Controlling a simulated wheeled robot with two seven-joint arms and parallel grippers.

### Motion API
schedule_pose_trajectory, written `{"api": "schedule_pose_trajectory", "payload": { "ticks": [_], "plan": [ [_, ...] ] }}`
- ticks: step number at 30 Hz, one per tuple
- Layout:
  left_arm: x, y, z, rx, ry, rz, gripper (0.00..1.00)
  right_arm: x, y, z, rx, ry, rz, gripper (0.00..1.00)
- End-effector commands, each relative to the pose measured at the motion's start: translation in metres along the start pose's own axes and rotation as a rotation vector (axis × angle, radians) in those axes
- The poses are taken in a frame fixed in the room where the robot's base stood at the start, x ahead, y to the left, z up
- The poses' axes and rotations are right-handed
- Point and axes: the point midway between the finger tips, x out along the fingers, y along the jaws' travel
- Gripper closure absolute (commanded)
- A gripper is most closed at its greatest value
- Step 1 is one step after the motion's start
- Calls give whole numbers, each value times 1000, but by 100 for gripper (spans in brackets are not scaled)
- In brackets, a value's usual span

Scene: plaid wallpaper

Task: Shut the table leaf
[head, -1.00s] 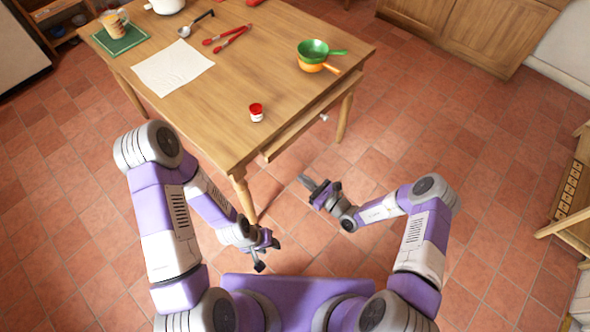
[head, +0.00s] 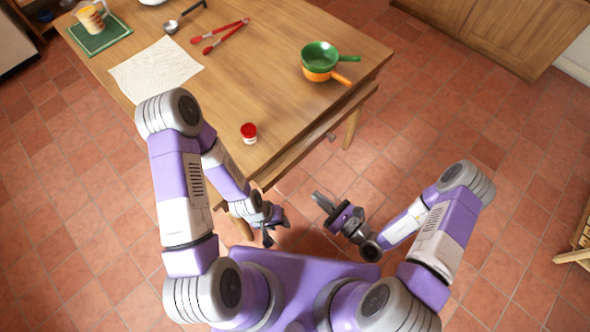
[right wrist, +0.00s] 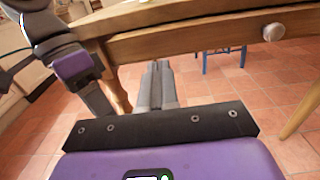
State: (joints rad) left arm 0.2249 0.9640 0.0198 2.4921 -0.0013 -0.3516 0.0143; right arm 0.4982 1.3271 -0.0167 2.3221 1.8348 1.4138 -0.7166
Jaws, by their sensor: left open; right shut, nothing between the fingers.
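The table leaf (head: 302,149) is a narrow wooden board showing under the right front edge of the wooden table (head: 255,75). It sticks out a little past the tabletop and has a small pale knob (head: 331,136) on its front. In the right wrist view, the leaf (right wrist: 190,38) crosses the top, with its round knob (right wrist: 272,32) at right. My right gripper (head: 318,199) is shut and empty, in front of the leaf and apart from it. My left gripper (head: 277,232) is open and empty, below the table's near corner.
On the tabletop are a green pan (head: 320,55) above an orange pan (head: 325,77), a red-lidded jar (head: 249,133), red tongs (head: 220,36), a ladle, a cloth (head: 155,70) and a mug on a green mat. A blue stool (right wrist: 222,62) stands beyond.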

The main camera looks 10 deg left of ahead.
Motion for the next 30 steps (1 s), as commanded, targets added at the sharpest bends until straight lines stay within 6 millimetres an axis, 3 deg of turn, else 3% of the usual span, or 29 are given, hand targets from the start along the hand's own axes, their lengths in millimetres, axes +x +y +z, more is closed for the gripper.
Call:
{"api": "schedule_pose_trajectory", "payload": {
  "ticks": [9,15,21,30],
  "plan": [
    [16,-6,-1,0,1,0,57,70,0,-2,-3,-3,3,100],
    [24,-9,-2,0,1,0,57,100,0,-2,-2,-1,1,100],
    [27,-10,-2,0,1,0,57,113,0,-1,0,0,1,100],
    [27,-10,-2,0,1,0,57,113,0,0,0,0,0,100]
  ]
}}
